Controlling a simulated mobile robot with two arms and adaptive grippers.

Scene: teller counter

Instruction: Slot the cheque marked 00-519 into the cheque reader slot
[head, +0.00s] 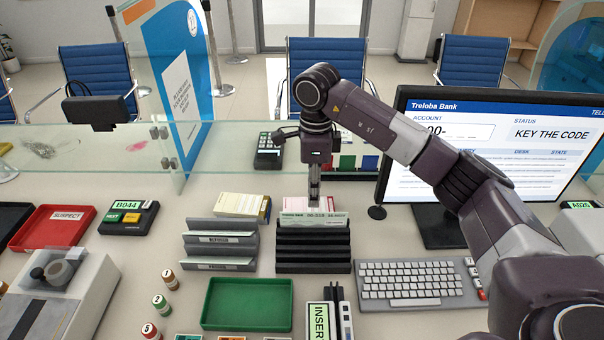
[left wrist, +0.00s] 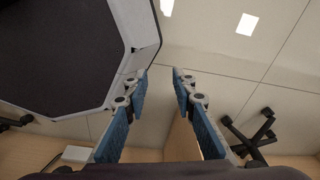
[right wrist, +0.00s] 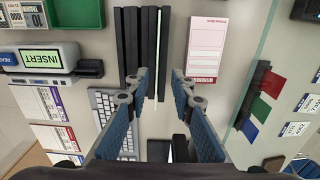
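A pale green cheque (head: 313,217) stands upright in the rearmost slot of the black slotted rack (head: 313,253); its printed number is too small to read surely. In the right wrist view the rack (right wrist: 134,40) lies ahead of the fingers. My left gripper (left wrist: 158,76) is open and empty, away from the counter.
A keyboard (head: 410,280) and monitor (head: 500,145) stand right of the rack. A grey labelled sorter (head: 220,245) stands left of it, with a green tray (head: 247,304) in front. A red SUSPECT tray (head: 55,228) lies far left. A glass screen runs behind.

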